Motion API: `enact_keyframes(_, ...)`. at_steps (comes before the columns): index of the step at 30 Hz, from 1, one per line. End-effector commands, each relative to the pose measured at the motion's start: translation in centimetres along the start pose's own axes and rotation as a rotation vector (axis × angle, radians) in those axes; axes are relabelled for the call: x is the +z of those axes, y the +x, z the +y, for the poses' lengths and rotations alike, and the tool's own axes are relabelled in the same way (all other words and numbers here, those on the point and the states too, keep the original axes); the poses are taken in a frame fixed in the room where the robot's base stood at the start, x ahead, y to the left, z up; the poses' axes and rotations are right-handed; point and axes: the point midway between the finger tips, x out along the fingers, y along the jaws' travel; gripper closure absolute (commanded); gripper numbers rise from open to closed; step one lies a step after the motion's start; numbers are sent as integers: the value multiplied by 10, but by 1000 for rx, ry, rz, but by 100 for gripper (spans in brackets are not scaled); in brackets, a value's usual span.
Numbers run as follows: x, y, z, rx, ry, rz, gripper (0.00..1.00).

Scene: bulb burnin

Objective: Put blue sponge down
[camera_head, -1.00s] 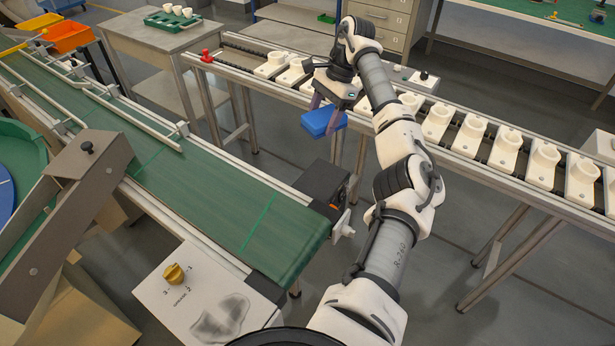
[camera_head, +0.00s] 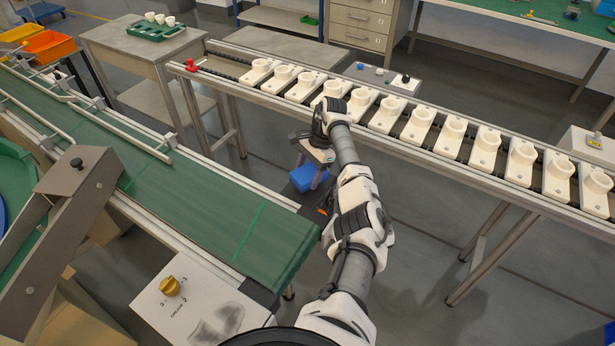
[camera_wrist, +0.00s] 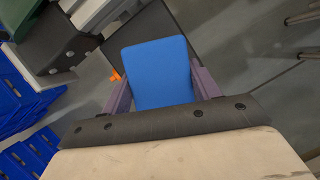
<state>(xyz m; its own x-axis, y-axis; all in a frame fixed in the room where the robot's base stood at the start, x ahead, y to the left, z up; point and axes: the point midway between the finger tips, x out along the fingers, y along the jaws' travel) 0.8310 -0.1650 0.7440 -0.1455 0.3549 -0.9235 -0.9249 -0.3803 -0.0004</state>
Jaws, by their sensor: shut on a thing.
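The blue sponge (camera_head: 308,177) is held between the fingers of my gripper (camera_head: 313,168), in the gap between the green conveyor's end and the row of white sockets. In the wrist view the sponge (camera_wrist: 158,72) is a flat blue block between two purple fingers of my gripper (camera_wrist: 160,92). My gripper is shut on it. The sponge appears over or close to a dark box at the conveyor's end; I cannot tell whether it touches anything.
A rail line with several white sockets (camera_head: 417,125) runs behind and right. Blue crates (camera_wrist: 25,100) show at the left of the wrist view. Grey floor (camera_head: 420,240) is open at right.

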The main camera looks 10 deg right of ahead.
Motion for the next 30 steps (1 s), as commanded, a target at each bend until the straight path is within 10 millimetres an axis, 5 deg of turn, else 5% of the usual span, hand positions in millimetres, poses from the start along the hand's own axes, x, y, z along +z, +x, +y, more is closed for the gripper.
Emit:
enact_keyframes(4, -8, 20, 0, 1, 1, -2, 57)
enact_keyframes(16, -12, 27, 0, 0, 0, 1, 57)
enact_keyframes(17, -11, 25, 0, 0, 0, 0, 35)
enact_keyframes(21, -11, 25, 0, 0, 0, 0, 17)
enact_keyframes(30, -9, 23, 0, 0, 0, 0, 17)
